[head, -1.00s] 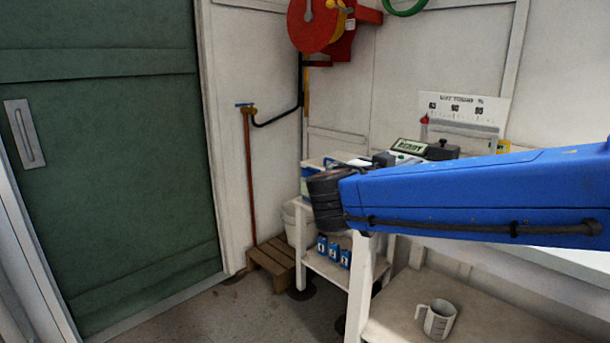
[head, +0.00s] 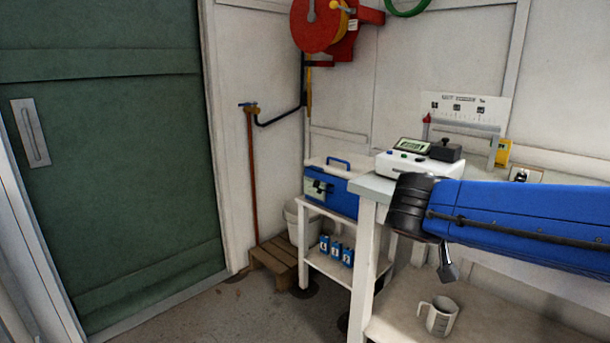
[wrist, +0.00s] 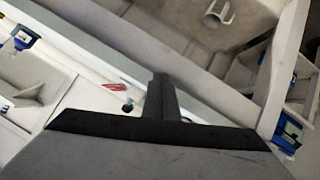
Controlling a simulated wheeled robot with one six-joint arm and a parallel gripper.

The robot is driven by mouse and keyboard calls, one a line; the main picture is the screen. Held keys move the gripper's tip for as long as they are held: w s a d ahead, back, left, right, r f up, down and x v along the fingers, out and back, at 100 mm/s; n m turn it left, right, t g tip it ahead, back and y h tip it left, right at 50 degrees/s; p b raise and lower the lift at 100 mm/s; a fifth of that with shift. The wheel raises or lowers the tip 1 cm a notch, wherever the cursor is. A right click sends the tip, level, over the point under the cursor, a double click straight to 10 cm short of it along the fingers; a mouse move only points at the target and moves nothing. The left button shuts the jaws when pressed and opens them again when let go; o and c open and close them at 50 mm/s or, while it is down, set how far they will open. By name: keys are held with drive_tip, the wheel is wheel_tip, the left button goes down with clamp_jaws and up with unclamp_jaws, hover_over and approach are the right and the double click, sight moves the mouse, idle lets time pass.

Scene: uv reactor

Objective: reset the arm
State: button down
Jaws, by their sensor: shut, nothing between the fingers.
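My blue arm reaches in from the right edge of the head view, with its black joint in front of the bench's front edge. My gripper (head: 448,268) shows only as a small grey tip hanging below that joint, above the lower shelf. In the wrist view my gripper (wrist: 160,85) is a dark narrow shape at the middle, its fingers together and nothing between them.
A white bench (head: 362,260) carries a white device (head: 402,166) with a green display. A measuring jug (head: 440,317) stands on the lower shelf, below my gripper; it also shows in the wrist view (wrist: 217,14). A blue case (head: 331,190) sits left.

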drive_tip(key=s+a+f+n+y, duration=0.2)
drive_tip(key=s+f+n+y, duration=0.1)
drive_tip(key=s+f, duration=0.4)
drive_tip(key=s+a+f+n+g+y, duration=0.1)
drive_tip(key=s+a+f+n+y, duration=0.1)
drive_tip(key=s+f+y, duration=0.4)
drive_tip(key=shift+s+a+f+n+y, duration=0.35)
drive_tip(key=shift+s+a, duration=0.2)
drive_tip(key=shift+s, duration=0.65)
